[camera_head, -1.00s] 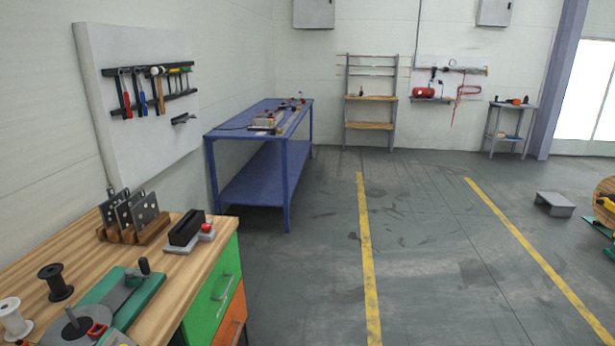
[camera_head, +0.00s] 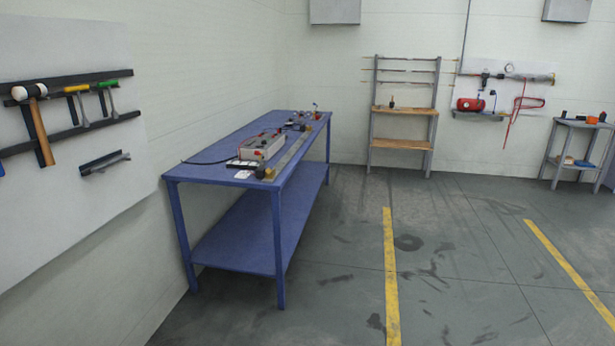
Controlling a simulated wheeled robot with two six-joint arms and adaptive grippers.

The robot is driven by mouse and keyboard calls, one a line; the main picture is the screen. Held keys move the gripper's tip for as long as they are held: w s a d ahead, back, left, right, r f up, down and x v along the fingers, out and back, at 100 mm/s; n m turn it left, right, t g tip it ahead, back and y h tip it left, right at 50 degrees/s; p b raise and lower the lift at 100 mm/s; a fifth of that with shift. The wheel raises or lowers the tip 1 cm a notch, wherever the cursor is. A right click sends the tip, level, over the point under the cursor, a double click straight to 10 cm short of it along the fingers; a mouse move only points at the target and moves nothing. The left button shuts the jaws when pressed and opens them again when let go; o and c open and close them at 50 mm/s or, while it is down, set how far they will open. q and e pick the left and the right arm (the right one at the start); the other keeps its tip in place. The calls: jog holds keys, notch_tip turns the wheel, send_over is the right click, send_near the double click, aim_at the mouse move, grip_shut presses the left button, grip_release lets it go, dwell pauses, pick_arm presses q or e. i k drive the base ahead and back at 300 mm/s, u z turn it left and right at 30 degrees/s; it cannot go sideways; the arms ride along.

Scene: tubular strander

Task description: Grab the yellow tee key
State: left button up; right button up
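On the wall tool board (camera_head: 60,215) at the left, a tool with a yellow handle (camera_head: 77,88) hangs on the black rack, pointing down. It may be the yellow tee key, but its shape is too small to be sure. A similar tool with a green handle (camera_head: 108,84) hangs just right of it. A mallet with a white and black head (camera_head: 28,92) hangs to their left. Neither of my grippers is in view.
A blue workbench (camera_head: 225,260) with a grey instrument box (camera_head: 262,146) stands along the left wall past the board. A wooden-shelved rack (camera_head: 402,144) and a small side table (camera_head: 578,160) stand at the back. The grey floor with yellow lines (camera_head: 391,280) is clear.

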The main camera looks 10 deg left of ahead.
aim_at(86, 122)
jog(key=i, duration=2)
jog(key=u, duration=2.45)
jog(key=i, duration=1.25)
jog(key=z, duration=0.1)
